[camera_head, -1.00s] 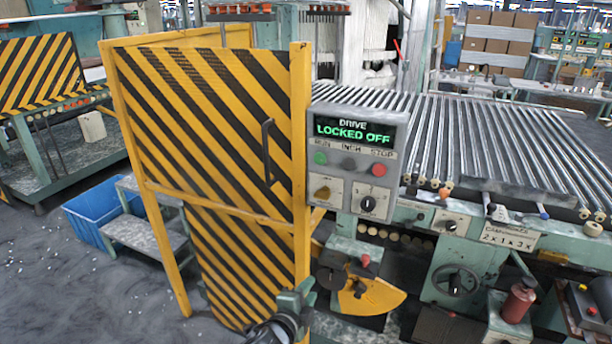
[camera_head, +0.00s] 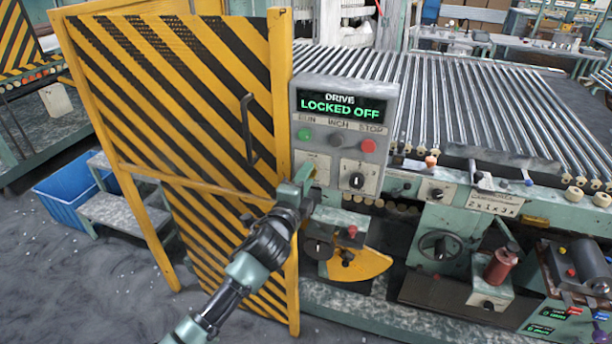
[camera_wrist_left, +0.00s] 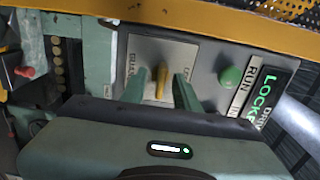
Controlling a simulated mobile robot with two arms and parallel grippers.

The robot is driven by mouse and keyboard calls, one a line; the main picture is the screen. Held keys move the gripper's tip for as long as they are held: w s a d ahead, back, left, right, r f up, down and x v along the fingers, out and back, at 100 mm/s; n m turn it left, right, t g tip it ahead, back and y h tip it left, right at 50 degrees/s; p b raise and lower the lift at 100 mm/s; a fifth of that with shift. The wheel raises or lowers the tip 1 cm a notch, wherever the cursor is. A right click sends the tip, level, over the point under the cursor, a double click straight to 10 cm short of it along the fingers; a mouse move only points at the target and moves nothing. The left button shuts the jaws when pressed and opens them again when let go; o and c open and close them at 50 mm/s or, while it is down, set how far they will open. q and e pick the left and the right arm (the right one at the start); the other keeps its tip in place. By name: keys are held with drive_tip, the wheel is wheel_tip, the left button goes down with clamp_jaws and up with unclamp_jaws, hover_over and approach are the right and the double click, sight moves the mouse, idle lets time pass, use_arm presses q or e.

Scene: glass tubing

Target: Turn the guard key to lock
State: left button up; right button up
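The guard key (camera_wrist_left: 161,80) is a small yellow-brass key on a light plate of the grey control panel (camera_head: 345,75). In the head view my left gripper hides it. My left gripper (camera_head: 308,184) is at the lower left of the panel. In the left wrist view its two green fingers stand apart, one on each side of the key, with a gap seen on both sides. The panel display (camera_head: 340,105) reads "DRIVE LOCKED OFF". The guard door (camera_head: 180,105), striped yellow and black, stands left of the panel. My right gripper is out of view.
Beside the key plate is a black selector knob (camera_head: 357,181). Green (camera_head: 306,134) and red (camera_head: 368,146) buttons sit above. The door's dark handle (camera_head: 248,130) is left of the panel. A roller bed (camera_head: 470,110) lies to the right. A yellow quadrant plate (camera_head: 362,265) is below.

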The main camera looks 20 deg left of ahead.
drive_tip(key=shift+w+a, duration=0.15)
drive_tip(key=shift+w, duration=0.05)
use_arm(q)
drive_tip(key=shift+w, duration=0.1)
clamp_jaws()
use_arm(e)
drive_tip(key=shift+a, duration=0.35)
use_arm(q)
drive_tip(key=shift+n, duration=0.3)
drive_tip(key=shift+n+p, duration=1.75)
drive_tip(key=shift+n, duration=6.85)
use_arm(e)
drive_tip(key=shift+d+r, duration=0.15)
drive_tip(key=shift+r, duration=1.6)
use_arm(q)
drive_tip(key=shift+f, duration=0.1)
